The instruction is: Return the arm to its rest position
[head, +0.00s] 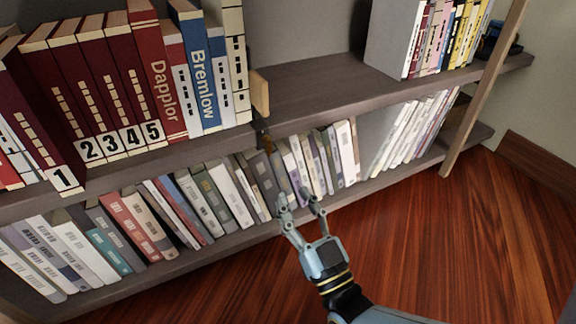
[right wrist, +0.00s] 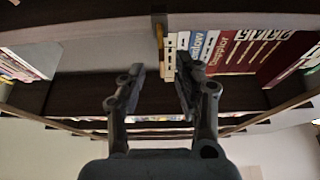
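My right gripper (head: 302,203) reaches in from the lower right in the head view, in front of the lower shelf's books. Its two fingers are apart with nothing between them. In the right wrist view the fingers (right wrist: 156,88) are also spread and empty, with the shelf and books beyond them upside down. My left gripper does not show in either view.
The upper shelf (head: 320,88) holds numbered dark red volumes (head: 88,90), a blue Bremlow book (head: 197,68) and a wooden bookend (head: 260,92). A bare stretch lies right of the bookend. Lower books (head: 220,192) fill the shelf below. The wooden floor (head: 450,240) is clear.

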